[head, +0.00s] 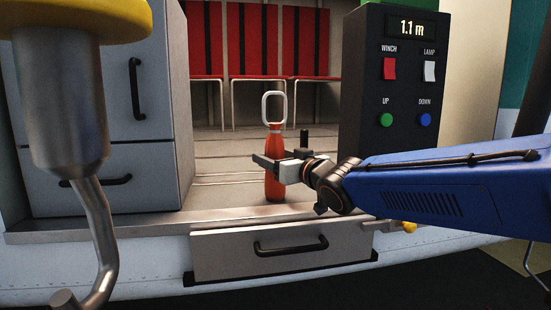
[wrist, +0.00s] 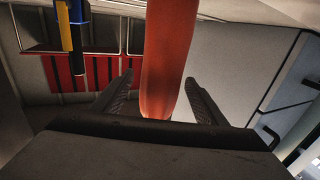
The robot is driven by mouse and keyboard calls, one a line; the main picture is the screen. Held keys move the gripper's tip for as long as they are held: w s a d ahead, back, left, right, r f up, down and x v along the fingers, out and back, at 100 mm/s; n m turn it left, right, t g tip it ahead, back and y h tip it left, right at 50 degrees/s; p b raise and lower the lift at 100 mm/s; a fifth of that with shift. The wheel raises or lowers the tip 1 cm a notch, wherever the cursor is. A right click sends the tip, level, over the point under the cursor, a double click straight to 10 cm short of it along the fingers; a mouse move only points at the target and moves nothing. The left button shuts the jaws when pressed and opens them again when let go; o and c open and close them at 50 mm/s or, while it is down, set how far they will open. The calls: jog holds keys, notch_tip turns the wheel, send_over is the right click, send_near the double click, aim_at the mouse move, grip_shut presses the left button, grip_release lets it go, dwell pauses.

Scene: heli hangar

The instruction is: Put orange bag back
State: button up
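The orange bag (head: 274,184) is slim and upright, with a pale loop handle (head: 274,106) on top. Its lower end appears to rest on the cabin floor just behind the metal sill. My gripper (head: 272,160) reaches in from the right at the bag's middle. In the wrist view the bag (wrist: 163,60) stands between the two spread fingers of my gripper (wrist: 159,77). A gap shows on the left finger's side; the right finger is close to the bag, and I cannot tell if it touches. The loop is not seen in the wrist view.
A grey drawer cabinet (head: 128,161) stands left, behind a large metal hook (head: 95,210). A winch control box (head: 398,110) stands right, reading 1.1 m. A closed drawer (head: 285,250) is below the sill. Red seats (head: 252,40) line the back; the floor before them is mostly clear.

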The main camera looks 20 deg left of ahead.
jog(key=shift+r, duration=0.1)
jog(key=v, duration=1.2)
jog(key=shift+d, duration=0.1)
jog(key=d+f+m+h, duration=0.2)
jog(key=d+f+h, duration=0.25)
jog(key=d, duration=0.65)
jog(key=d+f+m+h, duration=0.3)
jog(key=d+f, duration=0.3)
jog(key=d, duration=0.4)
jog(key=d+f+m+h, duration=0.2)
jog(key=d+f+h, duration=0.25)
jog(key=d, duration=0.65)
jog(key=s+d+f+m+g+h, duration=0.1)
jog(key=s+d+f+g, duration=0.1)
jog(key=s+d+f, duration=0.2)
jog(key=s+d+f+m+g, duration=0.1)
jog(key=s+d+f, duration=0.4)
jog(key=s, duration=0.6)
jog(key=s+d+f+m+g+h, duration=0.1)
jog(key=s+d+f+g, duration=0.2)
jog(key=s+f, duration=0.4)
jog(key=shift+s+d+m+h, duration=0.3)
jog(key=shift+s+d, duration=0.05)
jog(key=shift+d, duration=0.4)
